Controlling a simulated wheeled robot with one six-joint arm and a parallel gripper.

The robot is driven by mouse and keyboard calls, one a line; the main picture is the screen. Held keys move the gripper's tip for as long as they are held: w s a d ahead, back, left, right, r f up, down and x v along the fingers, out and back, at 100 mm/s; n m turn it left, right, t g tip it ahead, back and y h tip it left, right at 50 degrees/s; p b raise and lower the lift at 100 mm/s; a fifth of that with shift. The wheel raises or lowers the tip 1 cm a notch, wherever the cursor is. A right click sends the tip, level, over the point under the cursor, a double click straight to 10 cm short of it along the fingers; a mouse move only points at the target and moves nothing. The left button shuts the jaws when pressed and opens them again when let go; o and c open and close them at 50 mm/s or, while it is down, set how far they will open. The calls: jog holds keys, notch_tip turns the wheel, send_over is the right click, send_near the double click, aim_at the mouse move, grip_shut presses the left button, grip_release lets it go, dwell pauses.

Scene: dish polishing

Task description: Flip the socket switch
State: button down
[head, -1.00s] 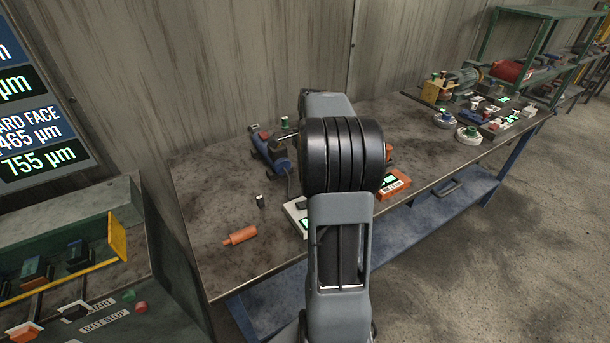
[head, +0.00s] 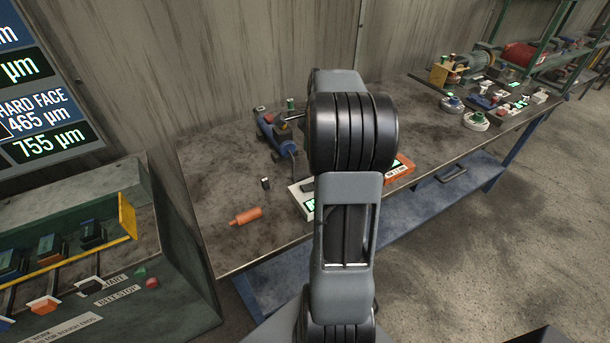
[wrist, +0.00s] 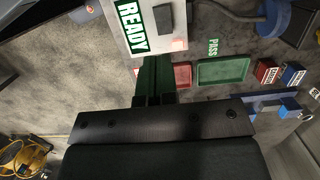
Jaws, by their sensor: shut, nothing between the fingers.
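In the wrist view, a white box (wrist: 180,41) with a green READY sign (wrist: 131,25) lies at the top. A dark square block (wrist: 163,17) sits on its face; I cannot tell for sure whether it is the socket switch. My gripper (wrist: 154,70) is shut and empty, its fingers pointing at the box's lower edge. I cannot tell whether they touch it.
In the wrist view, a green tray (wrist: 223,71) marked PASS and a red tray (wrist: 183,76) lie right of the fingers. In the head view, an orange cylinder (head: 246,216) and a blue tool (head: 278,137) lie on the bench (head: 215,185).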

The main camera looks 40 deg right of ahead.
aim_at(303, 188)
jog(key=shift+f, duration=0.1)
jog(key=f, duration=0.4)
jog(key=a+f+p, duration=0.1)
jog(key=f, duration=0.4)
jog(key=a+f+p, duration=0.1)
jog(key=f, duration=0.3)
jog(key=shift+w+a+f, duration=0.2)
jog(key=shift+f, duration=0.1)
